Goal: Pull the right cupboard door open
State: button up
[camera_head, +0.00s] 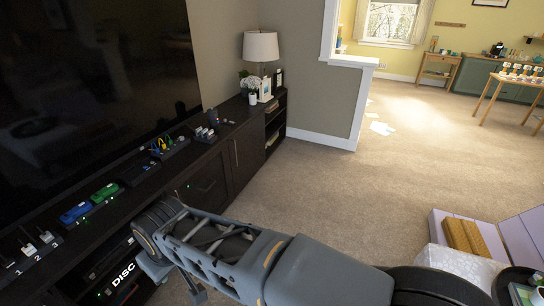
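The dark low cabinet (222,139) runs along the wall under the television. Its right cupboard door (250,155) is shut, flush with the front, and has a slim upright handle (236,153) near its left edge. My arm reaches in from the lower right, its bend in front of the cabinet's nearer part. Small grey parts at my arm's end (170,280) show below the bend, left of and nearer than the door, apart from its handle. My gripper's fingers cannot be made out behind the arm, nor whether they hold anything.
A drawer front (207,187) lies left of the door, open shelves (275,125) right of it. A lamp (261,48), plant (250,86) and small devices stand on the cabinet top. Carpet (310,185) before the door is clear. A lilac box (440,228) stands at the lower right.

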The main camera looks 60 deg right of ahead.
aim_at(246, 146)
jog(key=z, duration=1.65)
jog(key=i, duration=1.15)
jog(key=u, duration=0.55)
jog(key=i, duration=1.1)
jog(key=u, duration=0.4)
